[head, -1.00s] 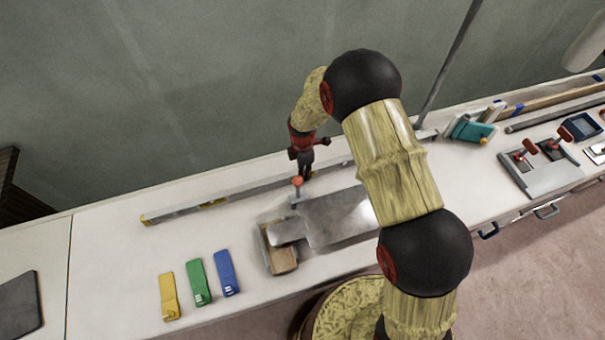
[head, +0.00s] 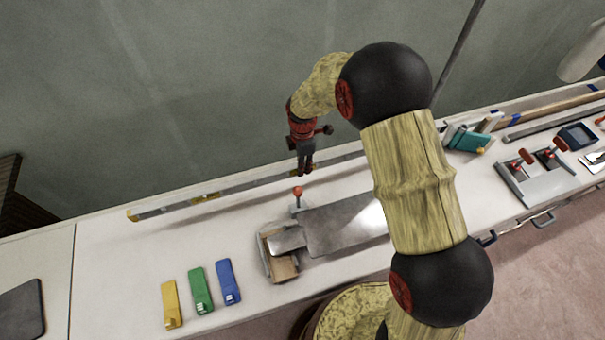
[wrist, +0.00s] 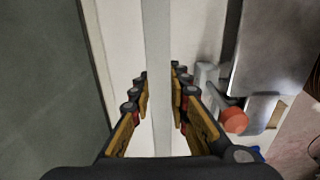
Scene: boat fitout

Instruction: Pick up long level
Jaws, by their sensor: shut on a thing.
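The long level (head: 245,186) is a thin grey bar with yellowish details, lying lengthwise along the back of the white bench in the head view. My gripper (head: 305,170) points down and is shut on it to the right of its middle as far as I see it. In the wrist view the level (wrist: 158,115) runs straight up the picture between the two fingers (wrist: 160,78). It seems slightly above the bench top. Its right part is partly hidden behind my arm.
A grey metal plate and clamp with a red knob (head: 297,190) stand close in front of the level. Yellow (head: 171,304), green (head: 200,290) and blue (head: 228,282) blocks lie at front left. A wall (head: 150,90) runs behind the bench.

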